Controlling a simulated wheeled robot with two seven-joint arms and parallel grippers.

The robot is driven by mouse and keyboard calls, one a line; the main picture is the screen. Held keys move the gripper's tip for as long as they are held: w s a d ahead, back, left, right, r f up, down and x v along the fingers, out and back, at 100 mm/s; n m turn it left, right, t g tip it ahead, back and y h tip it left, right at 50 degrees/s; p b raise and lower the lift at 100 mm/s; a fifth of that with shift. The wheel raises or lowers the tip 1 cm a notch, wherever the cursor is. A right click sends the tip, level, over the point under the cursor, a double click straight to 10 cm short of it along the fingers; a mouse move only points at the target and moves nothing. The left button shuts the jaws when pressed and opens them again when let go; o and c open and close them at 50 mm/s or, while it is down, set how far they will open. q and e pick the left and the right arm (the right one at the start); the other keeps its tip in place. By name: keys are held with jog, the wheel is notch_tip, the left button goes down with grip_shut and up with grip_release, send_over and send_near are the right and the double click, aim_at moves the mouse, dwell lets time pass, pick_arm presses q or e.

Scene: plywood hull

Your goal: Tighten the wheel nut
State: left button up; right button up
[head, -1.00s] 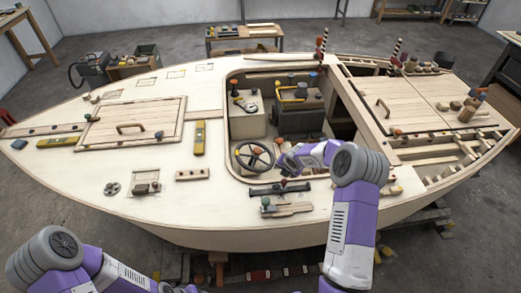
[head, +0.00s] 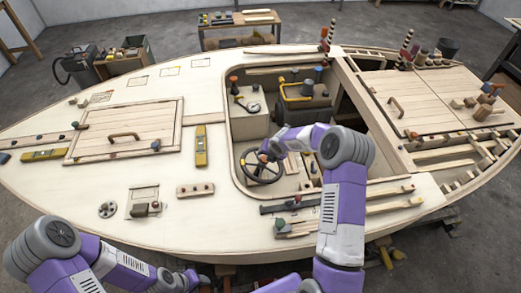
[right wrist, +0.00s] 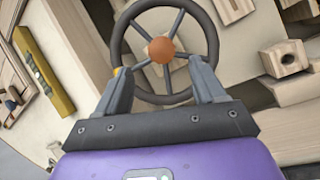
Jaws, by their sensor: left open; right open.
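The dark steering wheel (head: 247,176) stands in the cockpit opening, partly covered by my right arm in the head view. In the right wrist view the wheel (right wrist: 119,38) has several grey spokes and an orange round nut (right wrist: 161,50) at its hub. Whether the fingers touch the wheel, I cannot tell. My left gripper (head: 191,279) is open and empty near the hull's front edge.
A yellow level (head: 201,147) lies on the deck left of the cockpit. A dark rail with knobs (head: 292,202) lies in front of the wheel. A box with a gauge (head: 248,110) and an engine-like block (head: 305,108) stand behind it.

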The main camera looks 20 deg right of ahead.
aim_at(265, 159)
jog(key=shift+b+x, duration=0.45)
jog(key=shift+x, duration=2.95)
jog(key=shift+s+f, duration=0.1)
jog(key=shift+s, duration=0.05)
jog(key=shift+c, duration=0.3)
jog(key=c, duration=1)
